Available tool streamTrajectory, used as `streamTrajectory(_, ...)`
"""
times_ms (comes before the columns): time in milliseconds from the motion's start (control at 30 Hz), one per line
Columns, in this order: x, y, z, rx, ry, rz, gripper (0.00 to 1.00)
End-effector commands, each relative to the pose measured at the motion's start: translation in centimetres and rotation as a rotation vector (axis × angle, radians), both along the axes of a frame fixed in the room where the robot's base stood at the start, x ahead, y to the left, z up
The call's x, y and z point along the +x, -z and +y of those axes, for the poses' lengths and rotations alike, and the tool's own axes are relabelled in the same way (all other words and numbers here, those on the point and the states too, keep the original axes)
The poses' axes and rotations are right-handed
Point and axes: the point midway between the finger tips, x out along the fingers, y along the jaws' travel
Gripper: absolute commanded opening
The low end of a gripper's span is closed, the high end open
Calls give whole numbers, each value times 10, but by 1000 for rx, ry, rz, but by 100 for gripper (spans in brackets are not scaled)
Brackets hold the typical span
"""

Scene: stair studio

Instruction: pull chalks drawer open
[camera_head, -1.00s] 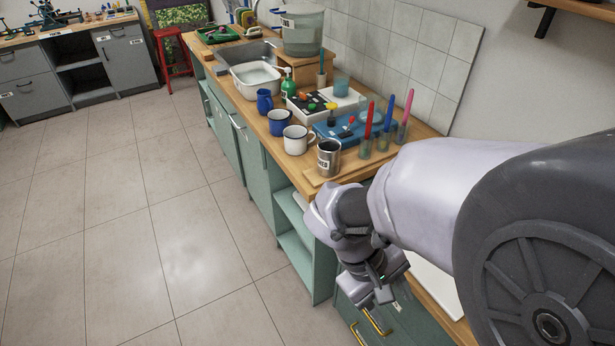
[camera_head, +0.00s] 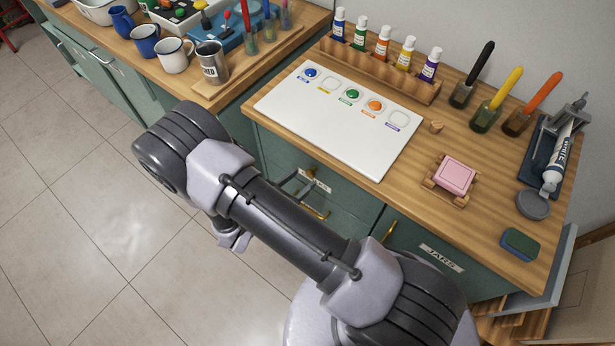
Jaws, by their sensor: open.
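The green drawer front (camera_head: 345,195) under the white-topped counter section appears shut. It has a small white label (camera_head: 318,181), partly hidden and too small to read, and a gold bar handle (camera_head: 314,212). I cannot confirm from the label that it is the chalks drawer. My gripper (camera_head: 296,186) is mostly hidden behind my arm. Its dark fingers show just above the handle in the picture, near the label. They are open and hold nothing that I can see. I cannot tell whether they touch the drawer front.
A green door labelled JARS (camera_head: 441,258) with a gold handle (camera_head: 390,231) is to the right. A white board (camera_head: 340,125), a paint bottle rack (camera_head: 380,75) and a pink block (camera_head: 455,177) stand on the counter. A metal mug (camera_head: 211,63) is at left. The floor (camera_head: 100,220) is clear.

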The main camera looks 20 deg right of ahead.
Motion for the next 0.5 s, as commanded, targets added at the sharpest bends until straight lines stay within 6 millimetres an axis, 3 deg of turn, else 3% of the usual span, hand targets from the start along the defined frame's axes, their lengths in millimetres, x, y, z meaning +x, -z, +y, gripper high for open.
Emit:
streamTrajectory(200, 19, 15, -27, 1, 2, 0, 49)
streamTrajectory(500, 23, 16, -32, 1, 0, 0, 49)
